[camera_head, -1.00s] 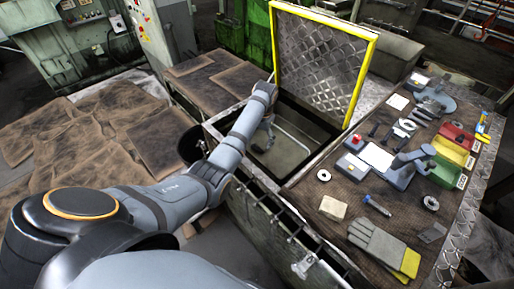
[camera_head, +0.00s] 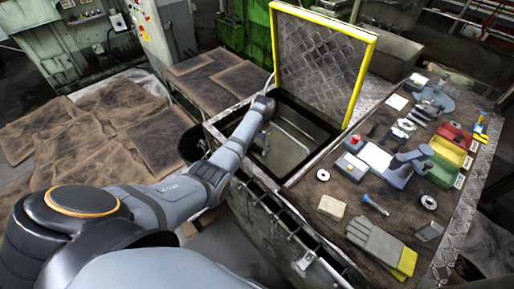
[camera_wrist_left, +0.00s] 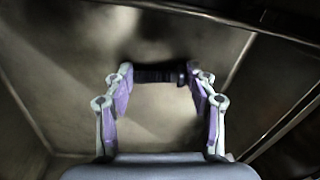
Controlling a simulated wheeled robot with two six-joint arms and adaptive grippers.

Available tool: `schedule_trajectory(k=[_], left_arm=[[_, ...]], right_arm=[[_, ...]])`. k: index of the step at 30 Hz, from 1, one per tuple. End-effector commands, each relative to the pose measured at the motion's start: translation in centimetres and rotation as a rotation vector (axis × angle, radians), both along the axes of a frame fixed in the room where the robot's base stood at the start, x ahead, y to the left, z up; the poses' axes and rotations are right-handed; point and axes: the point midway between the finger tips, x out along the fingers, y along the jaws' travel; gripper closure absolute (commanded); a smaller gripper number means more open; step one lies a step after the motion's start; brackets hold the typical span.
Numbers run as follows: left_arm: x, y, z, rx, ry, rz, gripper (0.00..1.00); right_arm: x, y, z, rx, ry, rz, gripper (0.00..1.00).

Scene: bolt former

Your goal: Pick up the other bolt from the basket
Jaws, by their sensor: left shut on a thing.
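In the left wrist view, my left gripper's two fingers are shut on a dark bolt (camera_wrist_left: 158,76). The bolt lies crosswise between the fingertips, its wider end at the right finger. The bare metal floor of the bin (camera_wrist_left: 75,45) is behind it. I cannot tell whether the bolt touches the floor. No other bolt shows in the bin. My right gripper is out of view.
A workbench to the right holds gloves (camera_head: 376,242), a blue-handled tool (camera_head: 375,205), a grey device (camera_head: 400,168), a green bin (camera_head: 440,172) and several small parts. The bin's walls and raised lid stand close around my left arm.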

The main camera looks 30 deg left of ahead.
Motion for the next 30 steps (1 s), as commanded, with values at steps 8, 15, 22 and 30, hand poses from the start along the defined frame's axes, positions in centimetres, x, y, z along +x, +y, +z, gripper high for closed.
schedule_trajectory(k=[8, 15, 22, 30], left_arm=[[0.0, 0.0, 0.2, 0.000, -0.001, 0.000, 0.77], [0.2, -0.1, 3.5, 0.000, -0.006, -0.001, 0.77], [-0.9, -5.5, 9.3, -0.004, -0.007, -0.002, 0.77], [-2.2, -11.9, 12.2, -0.003, 0.000, -0.001, 0.77]], right_arm=[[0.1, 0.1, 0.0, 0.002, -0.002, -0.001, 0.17], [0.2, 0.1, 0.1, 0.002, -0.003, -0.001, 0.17], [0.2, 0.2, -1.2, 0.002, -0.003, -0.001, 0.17], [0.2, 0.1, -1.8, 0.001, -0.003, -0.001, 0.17]])
